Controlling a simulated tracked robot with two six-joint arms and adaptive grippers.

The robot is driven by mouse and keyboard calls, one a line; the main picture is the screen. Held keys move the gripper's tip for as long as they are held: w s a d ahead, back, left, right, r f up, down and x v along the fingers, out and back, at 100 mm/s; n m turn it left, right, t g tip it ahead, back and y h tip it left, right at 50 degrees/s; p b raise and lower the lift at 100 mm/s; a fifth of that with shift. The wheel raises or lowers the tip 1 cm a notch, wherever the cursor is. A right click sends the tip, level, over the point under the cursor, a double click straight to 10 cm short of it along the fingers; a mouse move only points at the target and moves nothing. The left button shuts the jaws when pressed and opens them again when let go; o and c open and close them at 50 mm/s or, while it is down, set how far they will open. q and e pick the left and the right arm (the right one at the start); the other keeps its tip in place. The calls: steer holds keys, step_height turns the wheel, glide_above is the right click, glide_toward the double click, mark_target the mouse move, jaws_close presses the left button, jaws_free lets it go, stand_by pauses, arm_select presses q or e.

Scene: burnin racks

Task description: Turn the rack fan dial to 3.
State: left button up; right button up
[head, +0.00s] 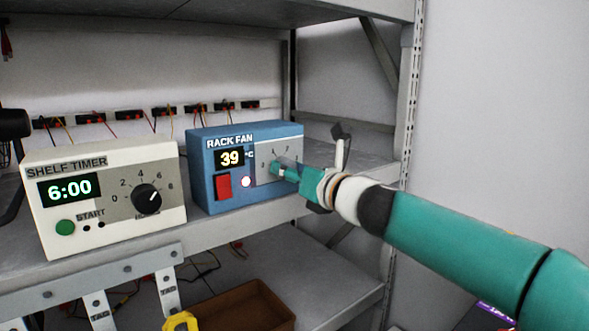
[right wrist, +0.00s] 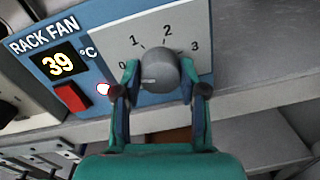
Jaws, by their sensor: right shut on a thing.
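The rack fan (head: 228,140) is a blue box on the shelf with a lit "39 °C" display, a red switch and a lit white lamp. Its dial (right wrist: 160,70) is a grey round knob in the right wrist view, with 1, 2 and 3 printed around it. My right gripper (head: 278,168) reaches the fan's front from the right and hides most of the dial in the head view. In the right wrist view, my right gripper (right wrist: 160,90) has a finger on each side of the knob and is shut on it. I cannot tell which number the dial points to. My left gripper is out of view.
A cream shelf timer (head: 110,175) showing 6:00, with a black knob and green button, stands left of the fan. A rack post (head: 409,120) rises at the right behind my arm. A brown tray (head: 245,310) is on the lower shelf.

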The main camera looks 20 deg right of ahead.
steer(key=shift+d+r, duration=0.1)
steer(key=shift+d, duration=0.05)
steer(key=m+p, duration=0.3)
steer(key=m, duration=0.4)
steer(key=shift+d+r+m+p, duration=0.1)
steer(key=shift+m+p, duration=0.2)
steer(key=m+p, duration=0.2)
steer(key=m, duration=0.1)
steer(key=m+p, duration=0.2)
steer(key=m, duration=0.2)
steer(key=shift+g+y, duration=0.3)
steer(key=shift+f+m+y+p, duration=0.2)
steer(key=shift+m+p, duration=1.75)
steer(key=shift+m, duration=1.6)
steer(key=shift+f+m+y+p, duration=0.1)
steer(key=shift+f+m+p, duration=0.2)
steer(key=shift+m+p, duration=2.45)
steer(key=shift+m+b, duration=0.75)
steer(key=shift+m, duration=0.15)
